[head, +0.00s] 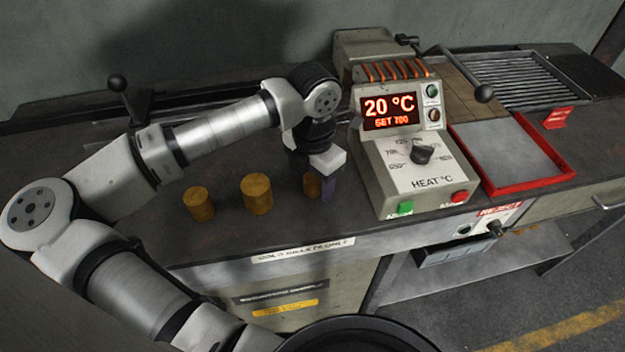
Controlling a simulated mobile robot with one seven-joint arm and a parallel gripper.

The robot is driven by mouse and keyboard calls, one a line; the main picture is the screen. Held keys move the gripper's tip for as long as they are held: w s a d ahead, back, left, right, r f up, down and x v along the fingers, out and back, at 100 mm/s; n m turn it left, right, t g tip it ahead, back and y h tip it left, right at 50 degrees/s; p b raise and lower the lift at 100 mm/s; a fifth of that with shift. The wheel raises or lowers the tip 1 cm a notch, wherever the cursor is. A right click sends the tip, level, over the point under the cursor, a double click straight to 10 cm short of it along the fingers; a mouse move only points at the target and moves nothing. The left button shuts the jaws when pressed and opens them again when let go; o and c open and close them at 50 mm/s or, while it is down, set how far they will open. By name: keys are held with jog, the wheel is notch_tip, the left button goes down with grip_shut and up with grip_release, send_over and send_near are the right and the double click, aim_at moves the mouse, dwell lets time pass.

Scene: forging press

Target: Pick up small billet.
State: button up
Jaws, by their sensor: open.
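Three yellow-brown cylindrical billets stand upright in a row on the dark bench top. The left billet (199,204) is fairly small, and the middle billet (256,194) is the widest and tallest. The right billet (311,185) looks small and is partly hidden by my gripper. My gripper (315,184) points down at the right billet, with its fingers open. One finger is in front of the billet's right side. I cannot tell whether the fingers touch it or how far they reach around it.
A heater box (420,170) showing 20 °C stands close to the right of my gripper. A red-rimmed tray (532,186) and a slatted rack (525,78) lie farther right. A black-knobbed lever (118,84) stands behind my arm. The front edge of the bench carries a label (303,250).

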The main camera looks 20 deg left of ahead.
grip_shut()
dwell(0.3)
jog(key=shift+r, duration=0.1)
